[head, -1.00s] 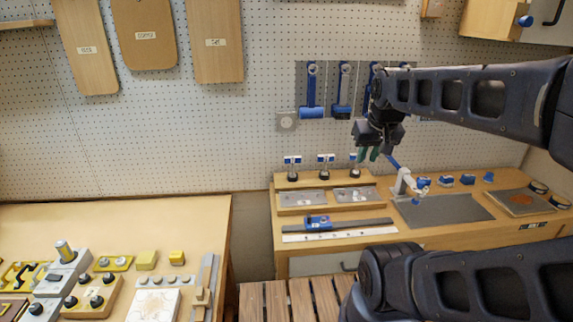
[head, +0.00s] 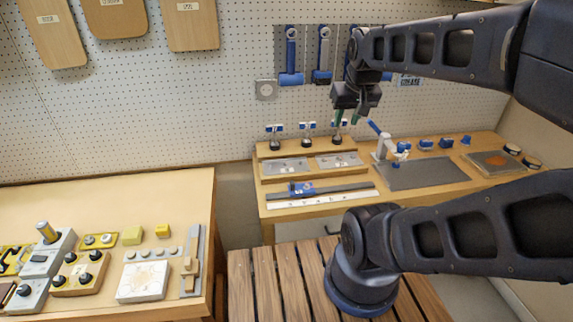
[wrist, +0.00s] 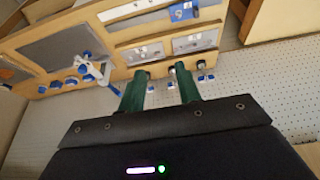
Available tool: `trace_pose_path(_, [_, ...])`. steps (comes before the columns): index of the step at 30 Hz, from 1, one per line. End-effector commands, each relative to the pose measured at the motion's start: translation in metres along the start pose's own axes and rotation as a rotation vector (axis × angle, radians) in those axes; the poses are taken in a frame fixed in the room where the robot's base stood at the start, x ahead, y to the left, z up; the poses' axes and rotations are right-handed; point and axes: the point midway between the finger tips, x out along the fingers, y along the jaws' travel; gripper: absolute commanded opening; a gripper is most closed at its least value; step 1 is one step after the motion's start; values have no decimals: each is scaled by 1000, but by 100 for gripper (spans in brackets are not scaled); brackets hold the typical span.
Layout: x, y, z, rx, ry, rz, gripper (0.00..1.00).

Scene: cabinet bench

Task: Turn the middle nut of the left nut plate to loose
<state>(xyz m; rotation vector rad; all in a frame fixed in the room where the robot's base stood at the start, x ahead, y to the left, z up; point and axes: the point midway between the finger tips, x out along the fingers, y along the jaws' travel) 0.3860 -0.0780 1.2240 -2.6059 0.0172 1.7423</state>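Two grey metal plates lie side by side on a wooden tray on the right bench. I take the left one (head: 284,166) as the left nut plate; the right one (head: 338,160) is beside it. Both also show, turned over, in the wrist view, the left plate (wrist: 195,42) on the right there. Their small nuts are too small to tell apart. My gripper (head: 345,119) is in the air above the tray's back right. Its green fingers (wrist: 160,72) are apart with nothing between them, pointing toward the tray.
Several black knobs with blue-white tops (head: 307,138) stand behind the plates. A white and blue lever fixture (head: 384,147) stands right of the tray, near a grey mat (head: 425,174). A ruler strip (head: 320,199) lies in front. The left bench (head: 120,209) holds other panels.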

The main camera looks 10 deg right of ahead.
Motion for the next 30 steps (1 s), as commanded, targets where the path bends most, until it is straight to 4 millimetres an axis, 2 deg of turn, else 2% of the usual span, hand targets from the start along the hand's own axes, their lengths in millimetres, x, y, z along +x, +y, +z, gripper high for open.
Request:
trace_pose_path(8, [29, -14, -42, 84, -73, 30, 34])
trace_pose_path(14, [58, -28, -74, 155, -124, 52, 34])
trace_pose_path(23, [112, -52, -114, 258, -202, 76, 34])
trace_pose_path(30, [164, -75, -139, 340, -264, 89, 34])
